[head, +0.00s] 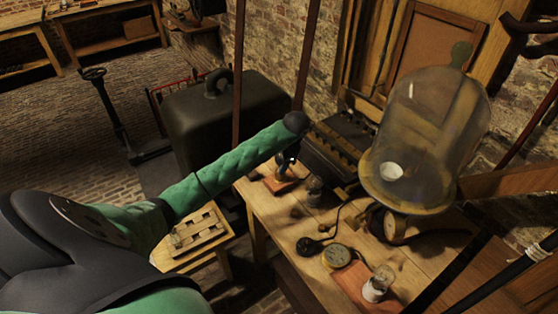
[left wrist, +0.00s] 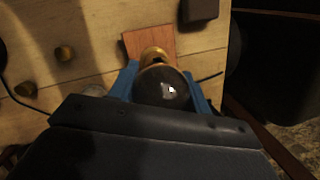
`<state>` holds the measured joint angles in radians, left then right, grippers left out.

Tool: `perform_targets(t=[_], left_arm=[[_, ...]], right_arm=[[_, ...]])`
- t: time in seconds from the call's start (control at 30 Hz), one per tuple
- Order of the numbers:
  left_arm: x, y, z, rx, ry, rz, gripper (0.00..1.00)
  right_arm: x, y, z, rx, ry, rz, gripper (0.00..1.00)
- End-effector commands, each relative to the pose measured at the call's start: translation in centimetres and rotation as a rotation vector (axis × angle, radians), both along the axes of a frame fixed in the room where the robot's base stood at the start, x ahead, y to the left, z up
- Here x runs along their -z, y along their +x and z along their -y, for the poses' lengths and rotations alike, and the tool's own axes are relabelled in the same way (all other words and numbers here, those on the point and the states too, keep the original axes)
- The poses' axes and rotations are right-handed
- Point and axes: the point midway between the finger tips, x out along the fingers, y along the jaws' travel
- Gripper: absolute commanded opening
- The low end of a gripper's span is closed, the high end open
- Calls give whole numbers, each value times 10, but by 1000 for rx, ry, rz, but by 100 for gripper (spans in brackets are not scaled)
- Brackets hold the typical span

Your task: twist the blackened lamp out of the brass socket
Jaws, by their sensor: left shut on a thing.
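The blackened lamp (left wrist: 165,92) shows in the left wrist view as a dark, glossy bulb. The brass socket (left wrist: 154,55) is at its far end, on a reddish wooden block (left wrist: 135,43). The lamp appears to be in line with the socket; I cannot tell how far it is seated. My left gripper (left wrist: 160,82) is shut on the lamp, with a blue finger on each side of the bulb. In the head view my left gripper (head: 287,164) reaches down over the block (head: 280,184) at the bench's far left end. There the lamp and socket are mostly hidden. My right gripper is not in view.
A large glass dome (head: 428,135) stands at the bench's right. A small glass jar (head: 314,190), a black round-ended item (head: 308,246), a brass-rimmed dial (head: 337,256) and another jar (head: 378,284) stand on the bench (head: 262,208). A slatted wooden stand (head: 205,232) is at left.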

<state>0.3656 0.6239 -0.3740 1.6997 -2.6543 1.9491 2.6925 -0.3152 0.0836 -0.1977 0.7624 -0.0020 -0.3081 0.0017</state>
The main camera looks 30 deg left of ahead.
Motion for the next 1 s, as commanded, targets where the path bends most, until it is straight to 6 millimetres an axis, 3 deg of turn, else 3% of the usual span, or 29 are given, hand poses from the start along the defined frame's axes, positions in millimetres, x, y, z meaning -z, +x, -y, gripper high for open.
perform_targets(t=[0.03, 0.23, 1.0], left_arm=[[12, 0, 2, -35, -11, -17, 31], [12, 3, 1, -171, -43, -66, 32], [10, 5, 0, -314, -74, -120, 31]], right_arm=[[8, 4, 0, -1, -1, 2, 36], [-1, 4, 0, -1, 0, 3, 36], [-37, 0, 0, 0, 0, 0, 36]])
